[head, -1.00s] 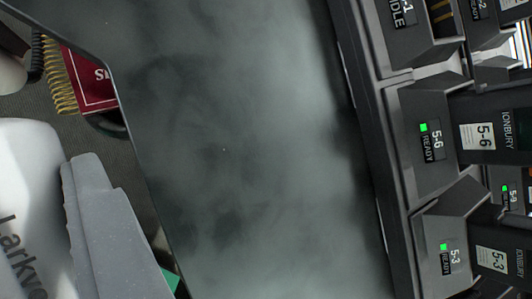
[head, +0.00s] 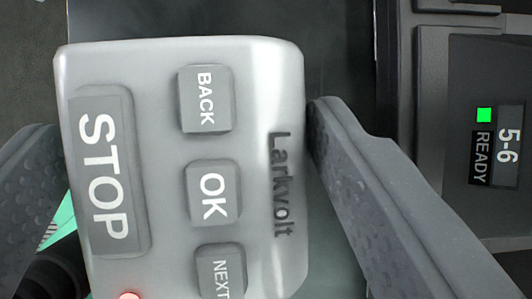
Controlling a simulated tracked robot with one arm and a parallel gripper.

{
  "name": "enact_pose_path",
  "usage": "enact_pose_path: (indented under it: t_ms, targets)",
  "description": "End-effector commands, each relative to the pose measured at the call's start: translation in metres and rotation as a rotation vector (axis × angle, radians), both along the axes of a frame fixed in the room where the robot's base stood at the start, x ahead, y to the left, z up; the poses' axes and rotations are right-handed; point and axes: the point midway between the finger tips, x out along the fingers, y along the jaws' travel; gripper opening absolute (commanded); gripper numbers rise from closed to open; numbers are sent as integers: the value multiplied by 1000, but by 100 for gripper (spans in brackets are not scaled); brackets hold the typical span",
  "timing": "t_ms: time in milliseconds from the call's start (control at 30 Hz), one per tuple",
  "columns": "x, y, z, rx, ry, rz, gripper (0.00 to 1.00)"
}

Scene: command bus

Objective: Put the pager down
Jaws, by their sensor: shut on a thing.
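The pager (head: 160,150) is a pale grey unit marked Larkvolt, filling the left and middle of the head view. It has STOP, BACK, OK and NEXT buttons, and a red light glows at the bottom edge. My gripper (head: 187,118) is shut on it, with one dark grey textured finger on each side. The right finger touches the pager's Larkvolt side. The left finger is partly hidden behind the pager's STOP side. The pager's lower end is cut off by the frame.
A dark rack unit labelled 5-6 READY (head: 495,145) with a green light stands at the right. A dark smooth surface (head: 340,35) shows behind the pager, mostly hidden by it. A green item (head: 62,228) and a black rounded thing peek out at lower left.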

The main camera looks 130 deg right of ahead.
Motion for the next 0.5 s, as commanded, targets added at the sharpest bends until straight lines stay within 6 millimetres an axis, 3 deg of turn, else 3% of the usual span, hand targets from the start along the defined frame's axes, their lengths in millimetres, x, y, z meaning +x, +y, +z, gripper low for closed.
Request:
enact_pose_path:
  t_ms: [233,467,500]
  targets:
    - [-1,0,-32,1,5,0,40]
    - [-1,-1,-33,0,3,0,40]
    - [-1,-1,-33,0,3,0,83]
